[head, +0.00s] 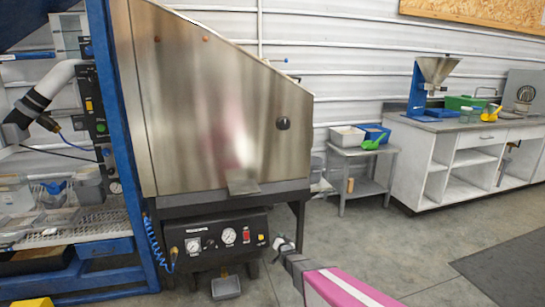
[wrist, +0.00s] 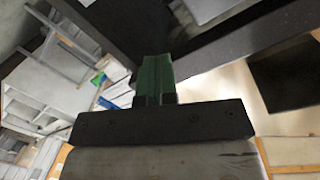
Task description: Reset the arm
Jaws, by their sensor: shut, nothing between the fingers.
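My gripper (wrist: 156,75) shows in the wrist view as two green fingers pressed together, with nothing between them. In the head view my arm reaches in from the bottom right, with a pink link and a dark grey wrist. Its end (head: 283,243) is low, in front of the hopper's lower right side, near the black control panel (head: 216,241). The steel hopper (head: 215,110) stands on a dark frame. I cannot tell from the head view how far my gripper is from the frame. In the wrist view, a dark beam (wrist: 110,35) passes behind the fingers.
A blue rack (head: 122,150) stands left of the hopper. A small grey table (head: 366,153) holds a white bin, a blue bin and a green scoop. A white workbench (head: 470,150) stands at the right. A small tray (head: 226,288) sits under the panel. Floor at centre right is clear.

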